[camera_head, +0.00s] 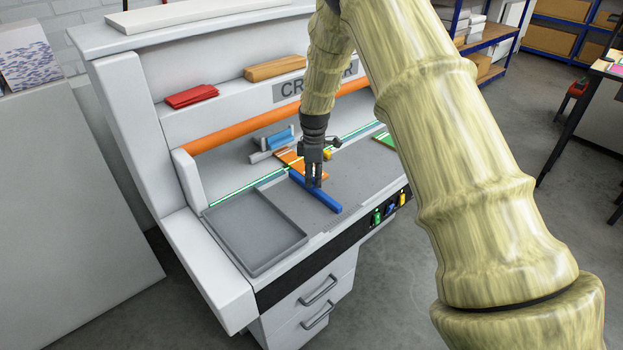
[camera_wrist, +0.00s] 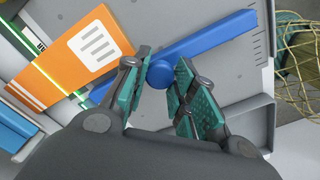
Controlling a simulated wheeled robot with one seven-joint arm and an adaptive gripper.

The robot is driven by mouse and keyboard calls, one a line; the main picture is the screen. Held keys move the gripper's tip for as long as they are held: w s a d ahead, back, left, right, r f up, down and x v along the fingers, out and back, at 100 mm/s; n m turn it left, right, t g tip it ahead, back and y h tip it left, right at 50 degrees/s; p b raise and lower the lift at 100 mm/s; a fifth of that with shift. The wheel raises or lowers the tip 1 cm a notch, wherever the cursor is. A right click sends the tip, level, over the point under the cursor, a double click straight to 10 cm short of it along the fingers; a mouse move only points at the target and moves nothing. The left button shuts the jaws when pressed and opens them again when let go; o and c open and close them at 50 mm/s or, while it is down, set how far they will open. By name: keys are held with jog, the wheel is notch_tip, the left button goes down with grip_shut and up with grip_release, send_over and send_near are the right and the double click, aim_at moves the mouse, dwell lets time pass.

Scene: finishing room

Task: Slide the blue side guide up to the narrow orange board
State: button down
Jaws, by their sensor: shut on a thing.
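The blue side guide (camera_head: 325,199) is a long bar on the grey bed of the machine. It also shows in the wrist view (camera_wrist: 213,36), with a round blue knob (camera_wrist: 160,74). My gripper (camera_head: 314,184) is over the guide. In the wrist view its teal finger pads (camera_wrist: 160,88) are shut on the knob. The narrow orange board (camera_wrist: 75,62), with a white label, lies flat beside the guide, to its left in the wrist view. It shows partly behind my gripper in the head view (camera_head: 289,157). A finger hides part of the space between board and guide; I cannot tell whether they touch.
An empty grey tray (camera_head: 274,267) is at the bed's left. A green lit line (camera_head: 240,193) crosses the bed behind the guide. An orange bar (camera_head: 230,134) spans above the bed. Coloured switches (camera_head: 389,209) line the front edge. A blue block (camera_head: 279,138) stands behind the board.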

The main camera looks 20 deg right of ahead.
aim_at(313, 179)
jog(key=c, duration=1.1)
grip_release()
jog(key=shift+a, duration=0.1)
jog(key=shift+c, duration=0.2)
jog(key=shift+r, duration=0.1)
notch_tip(313, 179, up, 12)
